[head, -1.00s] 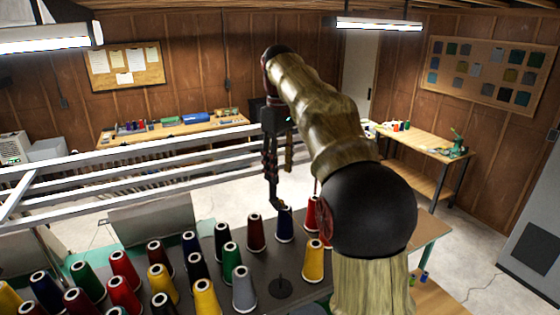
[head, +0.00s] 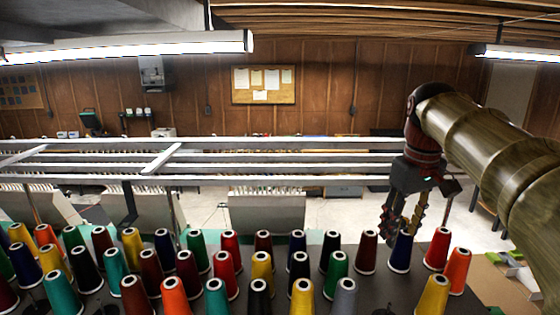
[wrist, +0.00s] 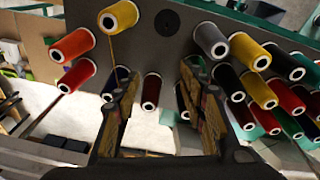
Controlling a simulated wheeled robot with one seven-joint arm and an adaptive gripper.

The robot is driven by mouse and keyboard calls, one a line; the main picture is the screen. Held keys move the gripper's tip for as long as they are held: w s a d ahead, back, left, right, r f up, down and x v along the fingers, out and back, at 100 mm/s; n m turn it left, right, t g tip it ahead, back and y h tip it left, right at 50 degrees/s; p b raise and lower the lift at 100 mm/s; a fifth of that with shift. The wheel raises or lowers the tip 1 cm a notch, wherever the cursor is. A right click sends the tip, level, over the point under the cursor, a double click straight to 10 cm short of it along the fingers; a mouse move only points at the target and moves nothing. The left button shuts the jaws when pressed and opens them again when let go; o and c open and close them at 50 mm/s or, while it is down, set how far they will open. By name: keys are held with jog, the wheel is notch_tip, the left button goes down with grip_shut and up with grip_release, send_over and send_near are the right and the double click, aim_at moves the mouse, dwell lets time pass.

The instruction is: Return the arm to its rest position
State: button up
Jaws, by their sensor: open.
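My arm comes in from the right in the head view. My gripper (head: 401,232) hangs with fingers downward, and its two fingers are spread apart with nothing between them. In the head view the fingertips overlap the top of a dark blue thread cone (head: 401,254); I cannot tell whether they touch it. In the wrist view my gripper (wrist: 158,78) is open, with a dark red cone (wrist: 152,91) visible beyond the gap. A dark blue cone (wrist: 113,86) is partly hidden behind the left finger.
Many thread cones stand in rows on a dark tabletop (head: 378,292), including a red cone (head: 437,248) and a yellow cone (head: 433,295) near my arm. White horizontal rails (head: 290,157) run behind them. Strip lights (head: 130,46) hang above. Open floor (head: 475,222) shows at the right.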

jog(key=s+a+f+m+t+b, duration=0.1)
jog(key=s+a+f+b, duration=0.1)
jog(key=s+f+b, duration=0.5)
jog(key=s+a+f+m+t+b, duration=0.1)
jog(key=s+a+f+b, duration=0.2)
jog(key=f, duration=1.7)
jog(key=s+a+f+m+t+b, duration=0.1)
jog(key=s+a+f+b, duration=0.1)
jog(key=s+f+b, duration=0.8)
jog(key=s+f, duration=0.3)
jog(key=shift+s+a+f+t+b, duration=0.15)
jog(key=shift+a+f+t+b, duration=0.05)
jog(key=shift+f+t+b, duration=0.2)
